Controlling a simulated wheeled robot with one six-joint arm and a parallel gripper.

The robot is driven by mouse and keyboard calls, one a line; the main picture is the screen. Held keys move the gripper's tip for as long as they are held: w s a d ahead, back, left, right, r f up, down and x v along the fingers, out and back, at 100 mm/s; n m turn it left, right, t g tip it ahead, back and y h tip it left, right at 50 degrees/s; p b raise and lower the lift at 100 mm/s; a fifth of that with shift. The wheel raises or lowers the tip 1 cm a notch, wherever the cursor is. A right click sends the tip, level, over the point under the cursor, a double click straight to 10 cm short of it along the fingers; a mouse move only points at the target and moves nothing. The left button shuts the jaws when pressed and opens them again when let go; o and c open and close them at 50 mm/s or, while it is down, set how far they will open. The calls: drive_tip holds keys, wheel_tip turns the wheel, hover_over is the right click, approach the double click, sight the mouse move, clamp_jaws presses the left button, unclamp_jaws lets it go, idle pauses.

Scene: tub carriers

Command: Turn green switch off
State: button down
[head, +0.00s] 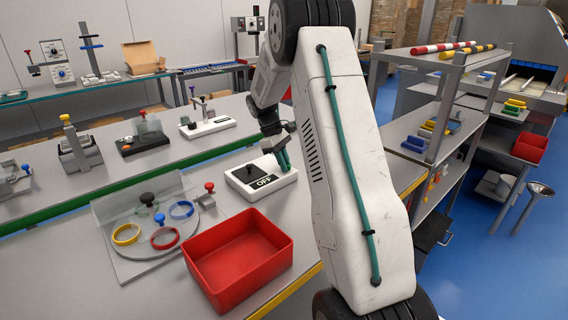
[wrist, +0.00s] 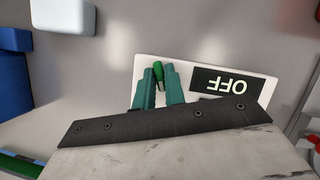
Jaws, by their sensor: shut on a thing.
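The green switch (wrist: 158,72) is a small green lever on a white box (head: 280,187). It stands between the two teal fingers of my gripper (head: 283,162), which is shut on it. In the wrist view the fingers sit on either side of the lever and its tip shows between them. A black label reading OFF (head: 265,181) is on the box beside the lever; in the wrist view it appears upside down. The lever's lower part is hidden by my gripper in the wrist view. In the head view the fingers hide the lever, so its tilt is unclear.
A red open bin (head: 222,284) stands in front of the white box. A round plate with coloured rings (head: 126,234) is at its left. Several other devices stand farther back, including a black box (head: 143,145). A shelf rack (head: 440,125) stands at right.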

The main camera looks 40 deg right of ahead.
drive_tip(key=shift+d+m+y, duration=0.15)
drive_tip(key=shift+m+y, duration=0.65)
drive_tip(key=shift+m, duration=1.1)
drive_tip(key=shift+w, duration=0.1)
drive_tip(key=c, duration=1.5)
unclamp_jaws()
drive_tip(key=v, duration=0.8)
drive_tip(key=shift+f+m, duration=0.1)
drive_tip(key=shift+m, duration=0.2)
